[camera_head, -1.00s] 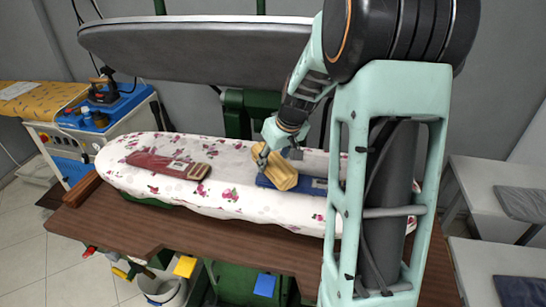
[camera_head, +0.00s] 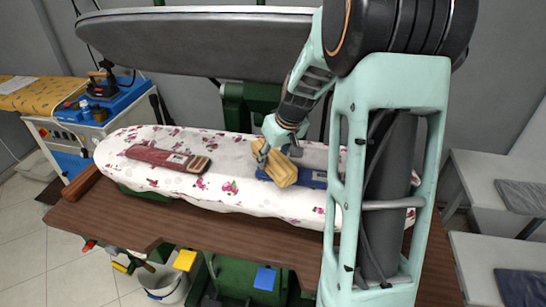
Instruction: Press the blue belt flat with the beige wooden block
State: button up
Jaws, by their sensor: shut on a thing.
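The blue belt (camera_head: 313,178) lies on the right part of the flowered ironing board (camera_head: 228,200). My arm's frame hides its right end. The beige wooden block (camera_head: 282,174) is held by my gripper (camera_head: 269,151), which is shut on it. The block is tilted and sits over the left end of the blue belt. I cannot tell whether it touches the belt.
A red belt (camera_head: 166,158) lies on the left part of the board. A grey pressing head (camera_head: 190,42) hangs behind and above. A brown wooden table edge (camera_head: 200,236) runs in front. White tables (camera_head: 495,185) stand at the right.

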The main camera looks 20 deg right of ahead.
jog(key=shift+f+b, duration=0.45)
dwell(0.3)
jog(key=shift+s+f+b, duration=0.15)
jog(key=shift+f+b, duration=0.1)
jog(key=shift+b, duration=0.1)
dwell(1.4)
jog(key=shift+r, duration=0.1)
jog(key=shift+r+p, duration=2.05)
jog(key=shift+r, duration=1.55)
